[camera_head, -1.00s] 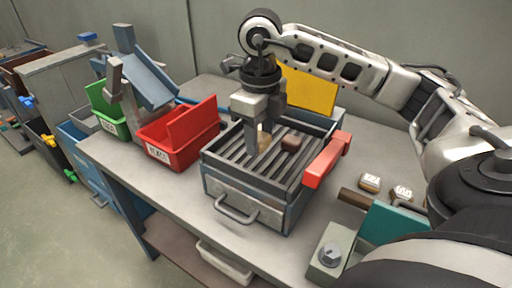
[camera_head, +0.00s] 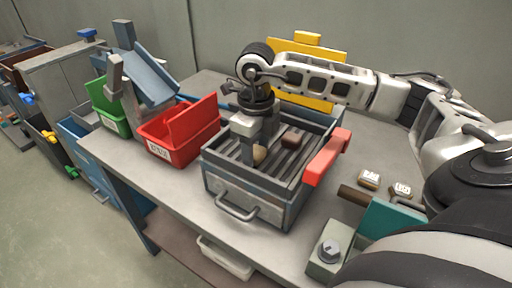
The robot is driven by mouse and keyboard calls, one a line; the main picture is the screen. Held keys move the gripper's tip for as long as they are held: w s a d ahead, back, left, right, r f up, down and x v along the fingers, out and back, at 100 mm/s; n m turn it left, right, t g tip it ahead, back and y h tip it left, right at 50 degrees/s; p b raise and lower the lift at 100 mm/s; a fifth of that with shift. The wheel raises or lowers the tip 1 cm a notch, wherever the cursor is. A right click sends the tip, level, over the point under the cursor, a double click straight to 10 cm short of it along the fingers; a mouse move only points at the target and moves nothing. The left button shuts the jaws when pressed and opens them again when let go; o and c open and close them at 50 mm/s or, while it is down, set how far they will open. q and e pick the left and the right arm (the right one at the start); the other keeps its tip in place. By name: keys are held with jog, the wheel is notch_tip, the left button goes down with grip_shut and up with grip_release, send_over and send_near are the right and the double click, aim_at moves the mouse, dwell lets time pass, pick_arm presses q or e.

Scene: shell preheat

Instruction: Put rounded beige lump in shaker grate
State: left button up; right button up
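The shaker grate (camera_head: 228,155) is a grey metal box with dark slats across its top, a front handle and a red bar on its right side. My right gripper (camera_head: 256,150) points down into the left-middle of the grate. It appears shut on the rounded beige lump (camera_head: 260,155), which shows beside the near finger, low over or touching the slats; exact contact cannot be told. The far finger is mostly hidden. A brown block (camera_head: 291,139) lies on the slats to the right of the gripper. My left gripper is not in view.
A red bin (camera_head: 175,149) and a green bin (camera_head: 108,112) stand left of the grate. A yellow panel (camera_head: 312,60) stands behind. Two labelled pieces (camera_head: 369,179) lie right, near a control box with a knob (camera_head: 329,251). Bare table (camera_head: 130,160) shows at front left.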

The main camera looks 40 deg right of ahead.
aim_at(256, 150)
notch_tip(256, 150, up, 12)
jog(key=shift+r, duration=0.25)
dwell(0.5)
dwell(0.5)
